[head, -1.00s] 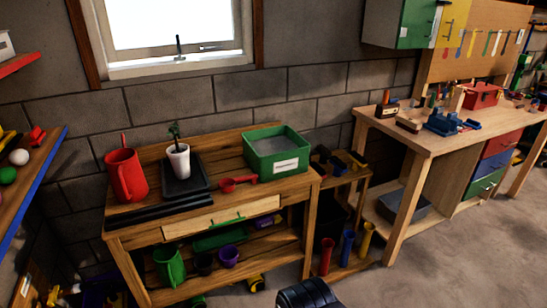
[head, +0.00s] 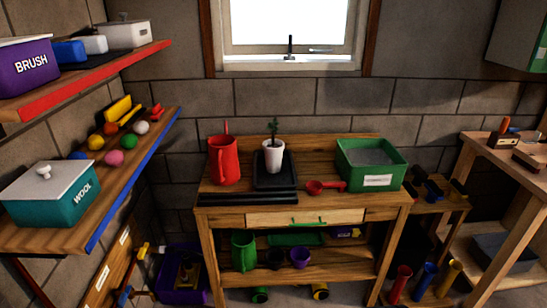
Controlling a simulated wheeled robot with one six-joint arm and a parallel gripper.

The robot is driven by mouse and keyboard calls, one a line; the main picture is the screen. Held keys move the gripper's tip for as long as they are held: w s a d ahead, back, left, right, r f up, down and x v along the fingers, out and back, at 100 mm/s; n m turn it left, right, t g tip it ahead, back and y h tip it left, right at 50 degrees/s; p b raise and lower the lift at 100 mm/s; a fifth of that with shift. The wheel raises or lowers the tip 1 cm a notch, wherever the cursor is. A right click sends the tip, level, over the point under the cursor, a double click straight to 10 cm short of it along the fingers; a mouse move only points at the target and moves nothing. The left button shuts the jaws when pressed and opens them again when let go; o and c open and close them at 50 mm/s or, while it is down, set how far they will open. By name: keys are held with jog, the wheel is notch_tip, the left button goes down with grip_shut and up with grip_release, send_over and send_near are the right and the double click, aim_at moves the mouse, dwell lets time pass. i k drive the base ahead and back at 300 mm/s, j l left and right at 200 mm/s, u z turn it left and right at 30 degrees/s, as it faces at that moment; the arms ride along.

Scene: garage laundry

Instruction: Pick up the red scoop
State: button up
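The red scoop (head: 325,187) lies on the top of the wooden bench (head: 225,195), near its front edge. It sits between the black trays (head: 286,183) and the green box (head: 372,176), with its handle toward the green box. A white pot with a small plant (head: 273,156) stands on the black trays. A red watering can (head: 224,160) stands at the left of the bench top. My gripper is not visible in the head view.
A drawer (head: 306,218) with a green handle is under the bench top. Shelves with a teal WOOL box (head: 62,195) and a purple BRUSH box (head: 28,68) project at left. A workbench (head: 500,165) stands at right.

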aim_at(313, 187)
jog(key=i+z, duration=0.2)
jog(key=i, duration=0.35)
jog(key=i+j+z, duration=0.2)
jog(key=i, duration=0.35)
jog(key=i+j+z, duration=0.2)
jog(key=i, duration=0.4)
